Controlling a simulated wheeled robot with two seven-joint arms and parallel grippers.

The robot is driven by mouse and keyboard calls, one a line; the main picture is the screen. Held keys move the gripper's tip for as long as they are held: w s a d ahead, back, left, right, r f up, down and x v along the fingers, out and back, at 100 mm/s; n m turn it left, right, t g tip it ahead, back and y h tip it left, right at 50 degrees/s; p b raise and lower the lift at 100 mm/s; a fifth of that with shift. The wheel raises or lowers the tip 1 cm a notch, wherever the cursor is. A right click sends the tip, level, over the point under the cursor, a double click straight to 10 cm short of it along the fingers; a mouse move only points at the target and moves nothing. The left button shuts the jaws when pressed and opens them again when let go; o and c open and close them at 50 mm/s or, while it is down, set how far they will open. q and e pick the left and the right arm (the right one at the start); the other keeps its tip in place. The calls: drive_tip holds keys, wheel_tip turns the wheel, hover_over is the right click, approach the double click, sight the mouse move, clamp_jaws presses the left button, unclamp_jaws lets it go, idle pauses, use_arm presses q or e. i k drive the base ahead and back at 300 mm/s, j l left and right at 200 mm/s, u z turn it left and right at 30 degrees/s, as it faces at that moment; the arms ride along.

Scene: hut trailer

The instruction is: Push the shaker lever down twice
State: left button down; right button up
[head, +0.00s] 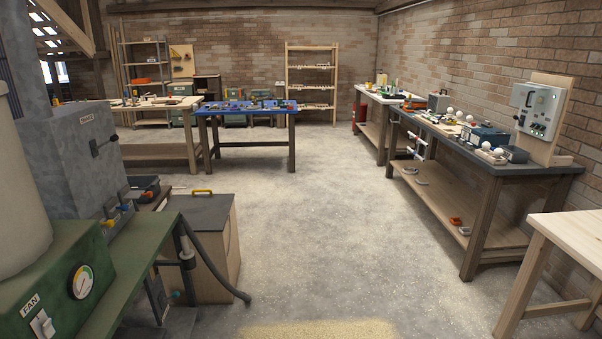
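A tall grey metal cabinet (65,160) stands at the left, with a small label (86,118) near its top that seems to read "SHAKE". A dark lever (104,145) with a black end sticks out from the cabinet's right side, just below the label. It points to the right and looks roughly level, tilted slightly. Neither of my grippers is in the head view, and nothing touches the lever.
A green box (55,285) marked "FAN" with a gauge and switch stands front left. A wooden bin (215,255) with dark lid and a black hose (215,280) stand beside it. Benches line the right wall, including a dark-topped one (540,168). The middle floor is clear.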

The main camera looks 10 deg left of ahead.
sight(114, 137)
drive_tip(key=i+u, duration=0.2)
drive_tip(key=i, duration=0.3)
drive_tip(key=i+l+u, duration=0.2)
drive_tip(key=i, duration=0.25)
drive_tip(key=i+l+u, duration=0.2)
drive_tip(key=i, duration=0.3)
drive_tip(key=i+l+u, duration=0.2)
drive_tip(key=i, duration=0.25)
drive_tip(key=i+l+u, duration=0.8)
drive_tip(key=l+u, duration=0.2)
